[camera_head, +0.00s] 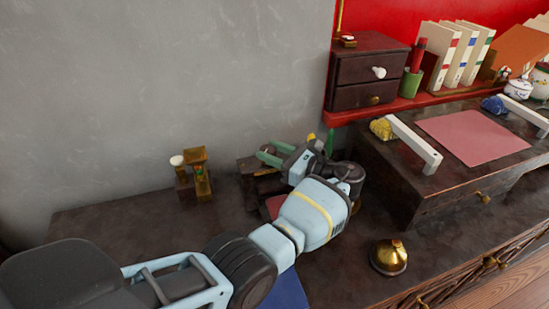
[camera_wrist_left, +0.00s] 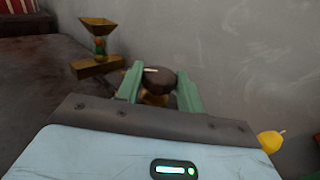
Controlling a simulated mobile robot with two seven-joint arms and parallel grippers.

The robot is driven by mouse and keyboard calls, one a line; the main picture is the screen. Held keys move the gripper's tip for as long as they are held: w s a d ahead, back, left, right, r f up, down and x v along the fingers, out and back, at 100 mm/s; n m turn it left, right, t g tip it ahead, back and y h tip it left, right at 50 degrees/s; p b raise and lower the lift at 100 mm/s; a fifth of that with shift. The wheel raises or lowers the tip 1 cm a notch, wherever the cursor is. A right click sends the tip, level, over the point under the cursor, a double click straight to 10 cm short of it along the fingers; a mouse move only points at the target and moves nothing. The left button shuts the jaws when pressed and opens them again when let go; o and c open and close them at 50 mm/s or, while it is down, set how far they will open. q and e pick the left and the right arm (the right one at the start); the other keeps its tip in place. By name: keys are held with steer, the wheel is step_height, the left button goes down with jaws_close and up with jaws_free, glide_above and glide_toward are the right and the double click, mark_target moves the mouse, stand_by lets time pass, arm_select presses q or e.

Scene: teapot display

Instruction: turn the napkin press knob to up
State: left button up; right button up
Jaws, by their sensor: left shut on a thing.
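The napkin press (camera_head: 248,168) is a dark wooden block on the dark table by the grey wall, partly hidden behind my left gripper in the head view. My left gripper (camera_head: 269,153) reaches over it, green fingers pointing left. In the left wrist view, the dark round knob (camera_wrist_left: 161,80) sits between the two green fingers of the left gripper (camera_wrist_left: 161,84), which is shut on it. A pale line on the knob top lies roughly sideways in that view. The knob is hard to make out in the head view. My right gripper is not in view.
A small brass stand (camera_head: 196,173) is left of the press; it also shows in the left wrist view (camera_wrist_left: 98,45). A brass bell (camera_head: 388,258) stands at the front right. A drawer box (camera_head: 365,72) and a low desk (camera_head: 405,195) stand farther right. The table's left part is bare.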

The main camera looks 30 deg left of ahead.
mark_target(275, 153)
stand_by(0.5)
arm_select(q)
steer(key=o, duration=1)
steer(key=shift+a, duration=0.1)
steer(key=shift+d, duration=0.3)
steer(key=d+b, duration=0.2)
steer(key=d, duration=0.5)
steer(key=shift+d+b, duration=0.15)
steer(key=shift+b, duration=0.15)
